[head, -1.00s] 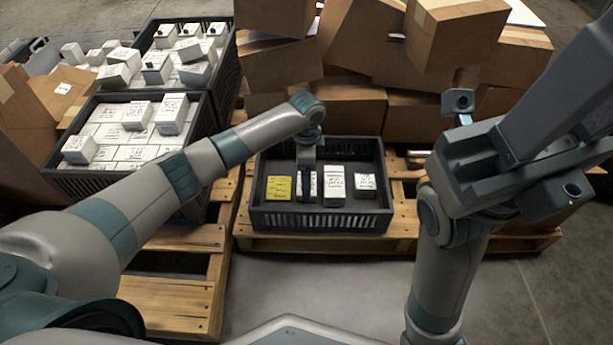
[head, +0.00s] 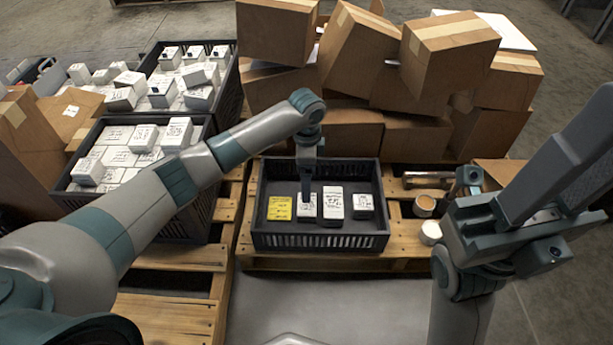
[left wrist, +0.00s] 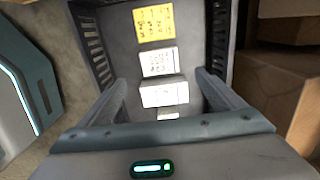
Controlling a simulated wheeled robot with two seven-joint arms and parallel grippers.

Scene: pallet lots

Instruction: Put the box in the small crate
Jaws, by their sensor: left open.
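The small crate (head: 320,242) is a dark slatted crate on a wooden pallet in the middle of the head view. On its floor lie a yellow labelled piece (head: 279,208) and three white boxes in a row: one beside it (head: 307,210), one in the middle (head: 333,204), one at the right (head: 363,206). My left gripper (head: 306,196) points down over the white box beside the yellow piece, hiding part of it. In the left wrist view its open fingers (left wrist: 165,88) spread to either side of the row. My right gripper (head: 510,215) is at the right, outside the crate.
Two larger dark crates (head: 205,205) full of white boxes stand at the left. Brown cartons (head: 445,50) are piled behind the small crate. Small cans (head: 424,204) and a metal cylinder (head: 428,179) lie on the pallet to its right. Grey floor is bare in front.

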